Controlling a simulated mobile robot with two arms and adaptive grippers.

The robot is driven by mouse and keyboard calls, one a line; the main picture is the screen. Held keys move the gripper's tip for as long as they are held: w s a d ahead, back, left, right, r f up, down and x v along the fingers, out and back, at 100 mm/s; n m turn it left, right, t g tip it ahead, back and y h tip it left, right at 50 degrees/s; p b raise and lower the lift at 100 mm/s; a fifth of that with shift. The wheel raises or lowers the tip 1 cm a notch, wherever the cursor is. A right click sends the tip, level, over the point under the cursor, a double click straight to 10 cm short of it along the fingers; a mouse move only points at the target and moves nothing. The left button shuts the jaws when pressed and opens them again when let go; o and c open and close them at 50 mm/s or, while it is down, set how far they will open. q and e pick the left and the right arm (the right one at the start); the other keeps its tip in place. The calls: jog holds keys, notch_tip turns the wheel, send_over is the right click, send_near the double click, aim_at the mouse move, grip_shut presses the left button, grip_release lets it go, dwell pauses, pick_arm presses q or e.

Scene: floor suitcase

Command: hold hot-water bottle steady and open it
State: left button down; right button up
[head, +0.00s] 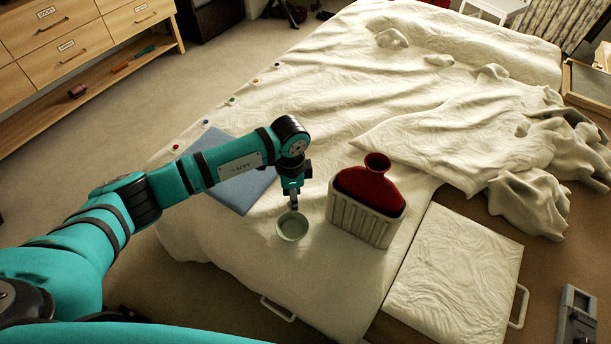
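A dark red hot-water bottle (369,188) stands upright in a cream ribbed holder (362,222) on the white cloth. Its flared mouth (377,161) faces up and looks dark inside. A small pale green dish (292,228) sits on the cloth to the left of the holder. My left gripper (294,205) points down just above the dish's back rim, apart from the bottle. Its fingers are too small and dark to tell whether they are open or hold anything. I cannot tell what is in the dish. My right gripper is not in view.
A blue-grey flat case (228,172) lies behind my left arm. Rumpled white cloth (440,95) covers the bed-like surface. A pale padded panel (457,272) lies at right, with a grey device (577,315) beyond it. Wooden drawers (70,50) stand at the far left.

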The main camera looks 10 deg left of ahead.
pick_arm(q)
jog(key=shift+s+a+f+n, duration=0.1)
jog(key=shift+a+f+n, duration=0.1)
jog(key=shift+f+n, duration=0.1)
jog(key=shift+a+f+b, duration=0.1)
jog(key=shift+f+b, duration=0.2)
jog(key=b, duration=0.8)
send_over(293, 229)
notch_tip(293, 229, down, 9)
jog(key=shift+f, duration=0.1)
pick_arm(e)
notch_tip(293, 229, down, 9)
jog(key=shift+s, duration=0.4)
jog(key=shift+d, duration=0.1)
pick_arm(q)
jog(key=c, duration=0.8)
grip_release()
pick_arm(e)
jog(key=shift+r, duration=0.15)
